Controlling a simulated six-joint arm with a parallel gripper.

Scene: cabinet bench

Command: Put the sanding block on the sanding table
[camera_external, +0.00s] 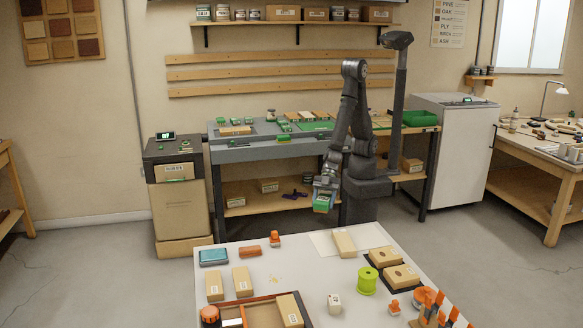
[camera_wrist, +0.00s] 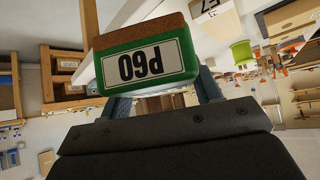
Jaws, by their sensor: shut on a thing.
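My gripper (camera_external: 326,186) is shut on a green sanding block (camera_external: 322,203) with a brown abrasive face. It holds the block in the air past the far edge of the pale front table (camera_external: 290,252). In the wrist view the block (camera_wrist: 145,62) sits between the fingers, its white "P60" label upside down. The fingertips are mostly hidden behind it. The pale table carries wooden blocks; a grey bench (camera_external: 250,153) behind carries several green blocks. No label shows which one is the sanding table.
On the pale table are a blue-topped block (camera_external: 213,256), orange clamps (camera_external: 274,238), a lime green spool (camera_external: 367,280), dark pads with wooden blocks (camera_external: 385,257) and a divided wooden tray (camera_external: 262,311). Bare surface shows around its middle. A white cabinet (camera_external: 450,150) stands right.

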